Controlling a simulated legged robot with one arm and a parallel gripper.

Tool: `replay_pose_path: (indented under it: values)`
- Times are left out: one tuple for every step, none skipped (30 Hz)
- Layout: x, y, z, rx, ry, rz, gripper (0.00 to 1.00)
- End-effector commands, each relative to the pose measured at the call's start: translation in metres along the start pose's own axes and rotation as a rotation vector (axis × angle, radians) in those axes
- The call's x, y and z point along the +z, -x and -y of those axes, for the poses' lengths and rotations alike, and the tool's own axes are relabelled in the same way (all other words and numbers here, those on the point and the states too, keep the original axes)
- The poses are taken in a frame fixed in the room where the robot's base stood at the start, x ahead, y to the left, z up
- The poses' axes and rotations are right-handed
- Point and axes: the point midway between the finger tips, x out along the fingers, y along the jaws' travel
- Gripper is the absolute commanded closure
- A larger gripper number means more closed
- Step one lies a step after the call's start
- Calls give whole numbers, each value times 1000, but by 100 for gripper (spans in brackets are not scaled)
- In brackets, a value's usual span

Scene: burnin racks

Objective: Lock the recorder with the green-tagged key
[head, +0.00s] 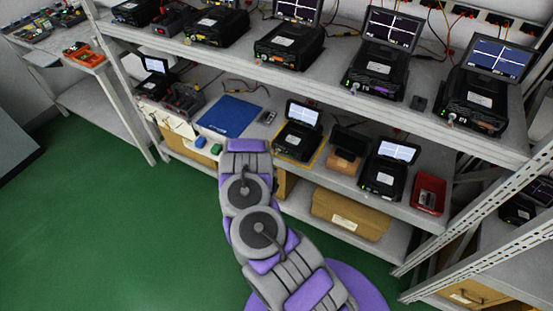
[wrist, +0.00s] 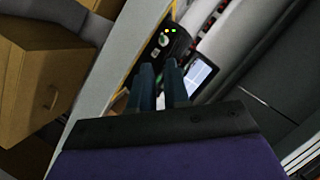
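A black recorder (head: 296,139) with a lit, raised screen stands on a yellow-edged patch of the middle shelf. What looks like the same recorder (wrist: 178,44) is just beyond my fingertips in the wrist view, with small lights and a small green spot (wrist: 164,40) on its front. I cannot tell whether that spot is a key tag. My gripper (wrist: 160,70) points at this front; its two fingers are a narrow gap apart, with nothing clear between them. In the head view my arm hides the gripper. No key can be made out clearly.
Several recorders with screens line the upper shelf (head: 330,88). On the middle shelf are a blue mat (head: 229,116), another recorder (head: 384,177), a brown block (head: 345,162) and a red bin (head: 428,193). A cardboard box (head: 350,212) sits below. Green floor (head: 100,230) is clear at left.

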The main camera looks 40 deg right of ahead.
Motion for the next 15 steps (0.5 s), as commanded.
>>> replay_pose_path:
  values:
    - [1, -10, 1, -4, 1, -2, 84]
    - [2, -16, 1, -4, 1, -2, 84]
    - [2, -24, 1, -5, 0, -2, 84]
    - [2, -30, 0, -4, 0, -1, 84]
    - [1, -36, -1, -3, 0, 0, 84]
    - [2, -45, -2, -1, -1, 3, 84]
    - [1, -52, -3, -1, -3, 4, 84]
    - [1, -58, -3, -1, -3, 4, 84]
    - [0, -65, -4, 1, -4, 5, 84]
    - [0, -70, -6, 4, -4, 7, 84]
    - [0, -76, -6, 5, -5, 9, 84]
    - [-1, -82, -6, 4, -7, 8, 84]
    - [-1, -86, -5, 3, -7, 7, 84]
    - [-1, -88, -5, 3, -7, 7, 84]
    - [-1, -91, -5, 3, -6, 7, 84]
